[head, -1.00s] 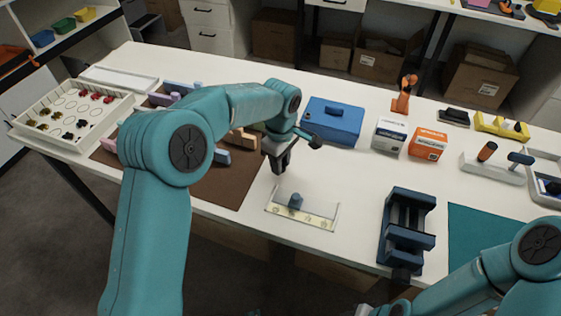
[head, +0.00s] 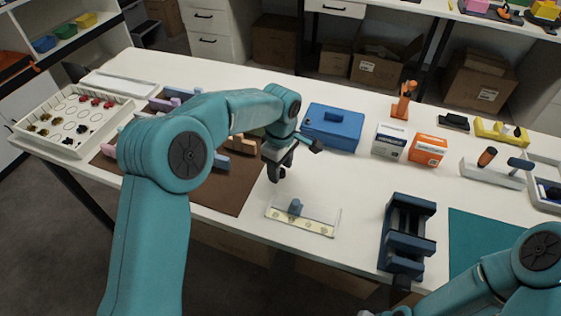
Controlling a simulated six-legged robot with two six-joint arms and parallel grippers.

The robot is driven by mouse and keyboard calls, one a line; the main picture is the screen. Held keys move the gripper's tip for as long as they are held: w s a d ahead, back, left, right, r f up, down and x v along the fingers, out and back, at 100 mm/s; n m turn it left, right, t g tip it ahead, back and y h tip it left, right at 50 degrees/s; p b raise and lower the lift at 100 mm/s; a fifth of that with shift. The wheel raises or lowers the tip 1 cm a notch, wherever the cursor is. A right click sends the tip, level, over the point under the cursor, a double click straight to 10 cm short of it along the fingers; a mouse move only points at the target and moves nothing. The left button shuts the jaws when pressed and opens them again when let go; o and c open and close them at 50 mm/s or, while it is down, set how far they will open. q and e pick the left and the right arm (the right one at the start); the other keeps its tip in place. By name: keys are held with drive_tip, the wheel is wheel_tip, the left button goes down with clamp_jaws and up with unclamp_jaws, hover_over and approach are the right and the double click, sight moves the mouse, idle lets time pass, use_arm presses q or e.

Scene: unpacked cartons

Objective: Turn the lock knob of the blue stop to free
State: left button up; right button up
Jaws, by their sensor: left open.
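The blue stop (head: 296,207) stands upright on a pale ruler-like rail (head: 318,228) with a row of round marks, near the front edge of the table. At this size I cannot make out its lock knob or how it is turned. My left gripper (head: 276,174) is above the table, behind and slightly left of the blue stop. It points down, open and empty, apart from the stop. My right arm comes in at the lower right; its gripper is out of the picture.
A dark blue vise (head: 407,240) stands right of the rail, by a teal mat (head: 490,245). Behind are a blue box (head: 332,128), a white carton (head: 389,140) and an orange carton (head: 428,149). A brown mat (head: 225,190) lies left. White tabletop around the rail is clear.

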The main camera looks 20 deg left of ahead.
sight(281, 170)
use_arm(q)
wheel_tip(281, 170, up, 16)
drive_tip(key=p, duration=0.2)
drive_tip(key=shift+r, duration=0.2)
drive_tip(key=shift+s, duration=0.1)
idle(0.3)
